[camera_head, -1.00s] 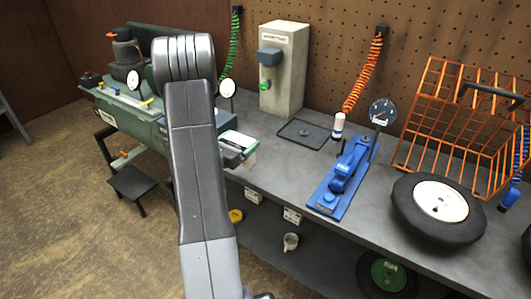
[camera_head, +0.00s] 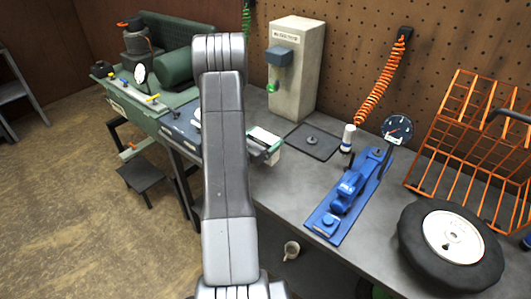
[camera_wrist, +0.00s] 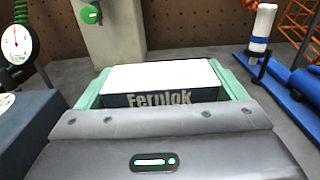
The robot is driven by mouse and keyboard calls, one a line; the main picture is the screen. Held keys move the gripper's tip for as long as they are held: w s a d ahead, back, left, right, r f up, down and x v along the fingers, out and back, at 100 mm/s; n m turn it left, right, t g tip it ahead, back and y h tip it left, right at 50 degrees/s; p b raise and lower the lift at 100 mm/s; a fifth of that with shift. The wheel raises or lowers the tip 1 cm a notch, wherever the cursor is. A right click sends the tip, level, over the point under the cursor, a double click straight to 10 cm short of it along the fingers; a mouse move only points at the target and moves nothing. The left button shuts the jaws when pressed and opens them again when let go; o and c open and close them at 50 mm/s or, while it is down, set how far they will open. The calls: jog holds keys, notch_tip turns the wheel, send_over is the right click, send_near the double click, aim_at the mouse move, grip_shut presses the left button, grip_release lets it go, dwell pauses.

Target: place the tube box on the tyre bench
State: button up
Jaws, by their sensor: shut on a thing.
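The tube box (camera_wrist: 160,92), with a white top and a dark side lettered "Ferplok", is between the pale green fingers of my gripper (camera_wrist: 162,84), which is shut on it. In the head view the tube box (camera_head: 262,136) shows as a small white and green patch just past my arm, which hides part of the gripper (camera_head: 268,147). The tyre bench (camera_head: 290,180) is the grey worktop along the pegboard wall. The box appears over its left part; whether it touches the top I cannot tell.
A beige tester (camera_head: 297,75) and a dark square plate (camera_head: 313,141) stand behind the box. A blue pump (camera_head: 348,195), a tyre (camera_head: 450,245) and an orange wire cage (camera_head: 470,150) are to the right. A green machine (camera_head: 150,100) is at left. Bare worktop lies between box and pump.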

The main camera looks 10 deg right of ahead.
jog(key=shift+f+p, duration=0.45)
jog(key=shift+f, duration=2.45)
jog(key=shift+f+b, duration=0.2)
jog(key=shift+b, duration=0.1)
jog(key=o, duration=0.8)
jog(key=shift+o, duration=0.2)
jog(key=shift+r, duration=0.1)
jog(key=shift+r+p, duration=0.2)
jog(key=shift+p, duration=0.15)
jog(key=b+v, duration=0.3)
jog(key=v, duration=0.7)
jog(key=shift+s+a+f, duration=0.15)
jog(key=shift+s+a, duration=0.05)
jog(key=shift+a, duration=0.15)
jog(key=shift+s+a, duration=0.45)
jog(key=shift+d, duration=0.1)
